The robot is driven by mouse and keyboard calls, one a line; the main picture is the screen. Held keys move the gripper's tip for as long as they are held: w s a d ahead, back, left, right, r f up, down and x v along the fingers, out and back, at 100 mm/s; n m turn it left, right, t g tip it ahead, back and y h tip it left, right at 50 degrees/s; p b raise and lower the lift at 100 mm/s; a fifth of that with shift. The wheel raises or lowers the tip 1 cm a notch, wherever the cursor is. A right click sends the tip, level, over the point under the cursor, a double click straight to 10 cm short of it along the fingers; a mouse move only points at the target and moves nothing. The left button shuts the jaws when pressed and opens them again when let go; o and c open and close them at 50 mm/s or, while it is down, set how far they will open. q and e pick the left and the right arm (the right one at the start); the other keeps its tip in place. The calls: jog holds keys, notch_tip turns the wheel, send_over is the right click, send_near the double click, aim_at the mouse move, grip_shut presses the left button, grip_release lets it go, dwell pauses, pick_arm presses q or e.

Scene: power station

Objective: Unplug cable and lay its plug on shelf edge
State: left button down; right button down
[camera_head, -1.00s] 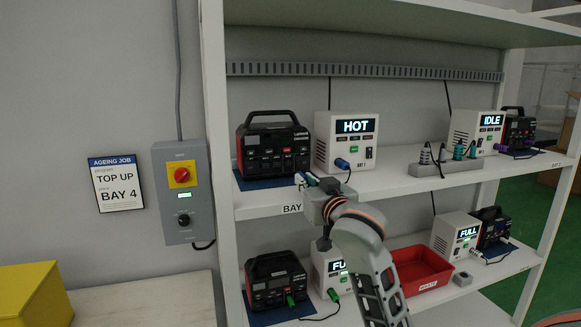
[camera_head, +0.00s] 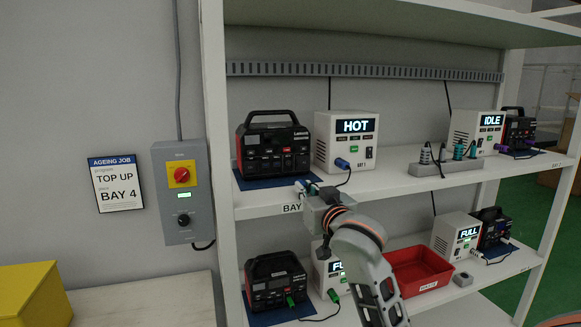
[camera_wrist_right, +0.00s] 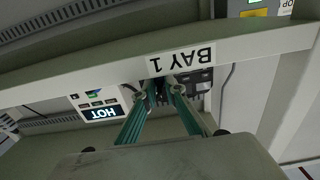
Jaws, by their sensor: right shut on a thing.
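My right gripper (camera_head: 306,186) is at the front edge of the upper shelf (camera_head: 400,183), just in front of the left black power station (camera_head: 273,148). It is shut on a small blue cable plug (camera_head: 313,183), mostly hidden by the fingers. The cable curves up to a blue plug (camera_head: 342,163) in the front of the white HOT unit (camera_head: 347,141). In the right wrist view, the teal fingers (camera_wrist_right: 161,90) reach past the upside-down BAY 1 label (camera_wrist_right: 181,59); the plug between them is dark and hard to make out. My left gripper is not in view.
A grey socket strip (camera_head: 445,167) with several plugs and an IDLE unit (camera_head: 476,133) stand to the right. The lower shelf, under my right arm, holds another power station (camera_head: 274,281) and a red bin (camera_head: 418,269). A switch box (camera_head: 182,190) hangs left.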

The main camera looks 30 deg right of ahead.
jog(key=shift+f, duration=0.5)
jog(key=c, duration=2)
grip_release()
jog(key=v, duration=0.8)
jog(key=a+f+n+g+y, duration=0.2)
jog(key=a+f, duration=0.2)
jog(key=f, duration=1)
jog(key=a+f+n+g+y, duration=0.15)
jog(key=a+f, duration=0.25)
jog(key=f, duration=1)
jog(key=s+a+f+n+g+y, duration=0.1)
jog(key=s+a+f, duration=0.2)
jog(key=s+f, duration=0.4)
jog(key=s+a+f+n+g+y, duration=0.1)
jog(key=s+a+f, duration=0.2)
jog(key=s+f, duration=0.4)
jog(key=s+a+f+n+g+y, duration=0.1)
jog(key=s+a+f, duration=0.3)
jog(key=s+f, duration=0.3)
jog(key=shift+s+a+f+n, duration=0.1)
jog(key=shift+f+n, duration=0.05)
jog(key=shift+f, duration=1)
jog(key=shift+s+f+n, duration=0.1)
jog(key=shift+f, duration=1)
